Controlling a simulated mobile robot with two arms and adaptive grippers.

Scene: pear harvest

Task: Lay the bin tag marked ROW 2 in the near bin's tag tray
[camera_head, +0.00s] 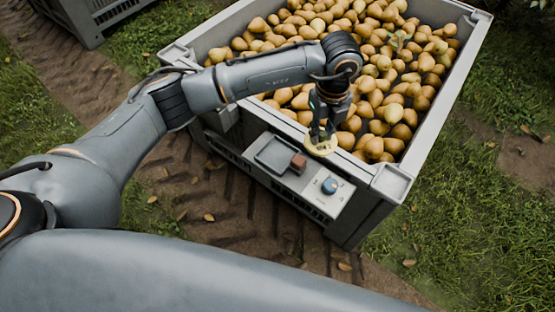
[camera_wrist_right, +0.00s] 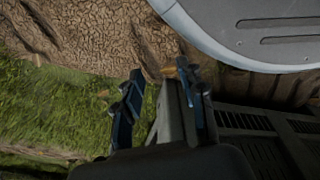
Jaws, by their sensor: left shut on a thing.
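The near bin (camera_head: 460,75) is a grey crate full of pears. A ledge on its near side carries a shallow grey tag tray (camera_head: 273,155). My left gripper (camera_head: 320,135) is shut on a pale yellow, rounded tag (camera_head: 321,148). It holds the tag by the bin's near rim, to the right of the tray, apart from it. I cannot read any marking on the tag. My right gripper (camera_wrist_right: 160,95) shows in the right wrist view with its fingers apart, over grass and dirt beside a bin's slatted side.
A reddish-brown block (camera_head: 298,163) sits at the tray's right end. A blue knob (camera_head: 329,186) stands on the ledge further right. Pears (camera_head: 385,95) fill the bin behind the left gripper. Another grey bin (camera_head: 85,18) stands at upper left. Grass and rutted dirt lie around.

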